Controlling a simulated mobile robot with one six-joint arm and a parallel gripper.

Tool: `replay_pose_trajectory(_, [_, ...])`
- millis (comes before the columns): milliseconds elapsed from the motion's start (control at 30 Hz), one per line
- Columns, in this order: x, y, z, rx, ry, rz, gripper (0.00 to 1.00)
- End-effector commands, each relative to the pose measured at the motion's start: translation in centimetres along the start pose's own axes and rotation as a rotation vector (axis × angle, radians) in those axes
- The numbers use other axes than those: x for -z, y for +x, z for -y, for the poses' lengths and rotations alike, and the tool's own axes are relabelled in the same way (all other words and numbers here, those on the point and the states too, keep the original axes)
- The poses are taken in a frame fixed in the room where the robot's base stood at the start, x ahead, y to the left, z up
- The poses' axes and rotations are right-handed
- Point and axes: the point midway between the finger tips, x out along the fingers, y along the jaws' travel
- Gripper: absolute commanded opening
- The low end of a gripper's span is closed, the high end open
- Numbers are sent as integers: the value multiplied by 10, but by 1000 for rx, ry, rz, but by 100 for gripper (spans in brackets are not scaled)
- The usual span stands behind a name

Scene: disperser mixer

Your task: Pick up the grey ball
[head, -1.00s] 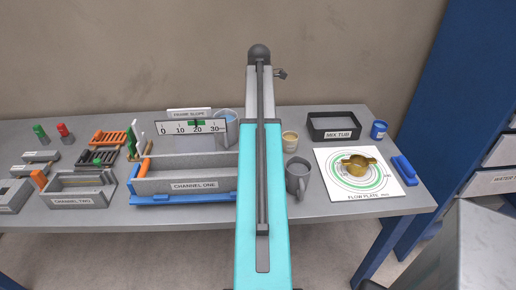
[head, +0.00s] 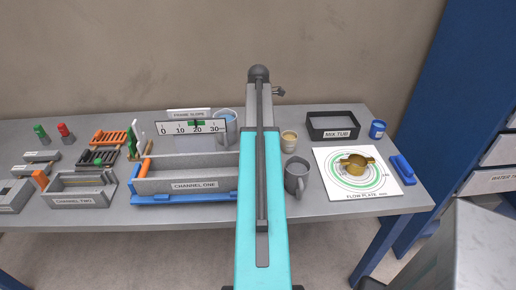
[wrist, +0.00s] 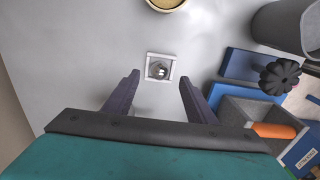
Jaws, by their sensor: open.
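The grey ball (wrist: 158,70) is small and shiny and sits in a white square holder (wrist: 149,76) on the grey table in the wrist view. My gripper (wrist: 158,79) is open and empty, with one dark finger to the left and one to the right of the holder in the picture. I cannot tell how far above the ball the fingers are. In the head view my arm covers the middle of the table, and neither the ball nor my fingers can be made out.
A tan cup (head: 289,141) and a grey mug (head: 297,177) stand just right of my arm. The channel one trough (head: 185,186) on its blue base is to the left. The mix tub (head: 333,136) and flow plate (head: 331,184) are further right. Bare table surrounds the holder.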

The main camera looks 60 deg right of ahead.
Motion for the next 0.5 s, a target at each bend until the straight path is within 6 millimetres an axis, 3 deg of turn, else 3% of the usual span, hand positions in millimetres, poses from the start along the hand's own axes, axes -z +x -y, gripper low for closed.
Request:
replay_pose_trajectory(233, [1,6,0,1,-1,0,51])
replay_pose_trajectory(500, [2,29,1,2,-1,0,51])
